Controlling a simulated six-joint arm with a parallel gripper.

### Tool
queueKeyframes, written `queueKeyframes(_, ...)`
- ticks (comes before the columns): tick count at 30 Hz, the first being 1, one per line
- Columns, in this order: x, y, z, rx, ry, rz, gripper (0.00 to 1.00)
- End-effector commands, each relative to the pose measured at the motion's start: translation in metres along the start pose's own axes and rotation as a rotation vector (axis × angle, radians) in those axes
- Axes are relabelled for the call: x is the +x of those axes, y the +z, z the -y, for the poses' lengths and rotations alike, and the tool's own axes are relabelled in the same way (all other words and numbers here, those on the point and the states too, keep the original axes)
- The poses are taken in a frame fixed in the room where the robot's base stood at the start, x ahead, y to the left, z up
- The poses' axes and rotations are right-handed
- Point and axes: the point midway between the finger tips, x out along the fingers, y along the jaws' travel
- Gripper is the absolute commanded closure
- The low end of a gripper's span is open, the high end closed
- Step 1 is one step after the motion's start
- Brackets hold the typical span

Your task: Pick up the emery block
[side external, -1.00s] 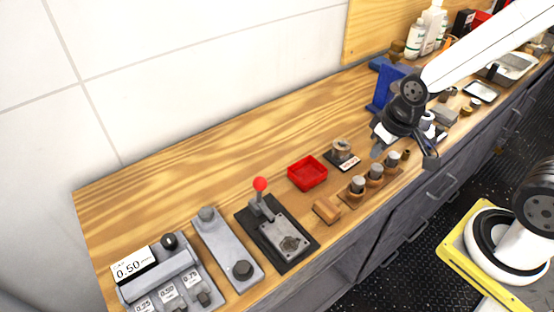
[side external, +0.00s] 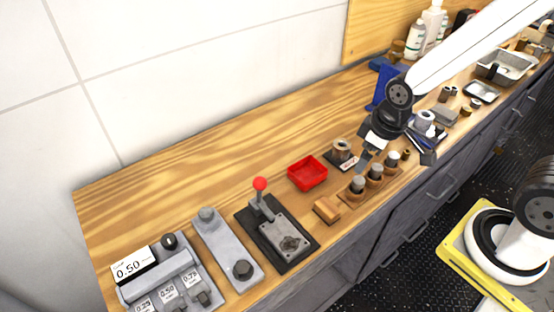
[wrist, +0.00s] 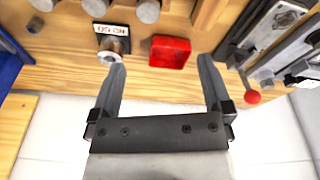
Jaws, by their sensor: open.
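A small tan block (side external: 327,209), which I take for the emery block, lies near the front edge of the wooden bench, left of a row of round pegs. In the wrist view, the tan block (wrist: 207,12) is at the top edge, partly cut off. My gripper (side external: 396,158) is open and above the bench, to the right of the block and apart from it. In the wrist view, my gripper (wrist: 160,63) has nothing between its fingers; the red tray lies beyond their tips.
The red tray (side external: 307,173) sits behind the block. A wooden rack (side external: 385,181) with several pegs and a labelled part (side external: 341,152) stand to the right. A red-knobbed lever (side external: 260,186) rises to the left. Bare bench lies along the wall.

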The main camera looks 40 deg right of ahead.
Motion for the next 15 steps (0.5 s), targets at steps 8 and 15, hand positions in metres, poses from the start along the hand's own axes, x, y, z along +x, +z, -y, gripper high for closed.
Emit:
queueKeyframes(8,0.024,-0.015,0.025,-0.471,-0.044,0.062,0.00)
queueKeyframes(15,0.045,-0.024,0.049,-0.883,-0.095,0.103,0.00)
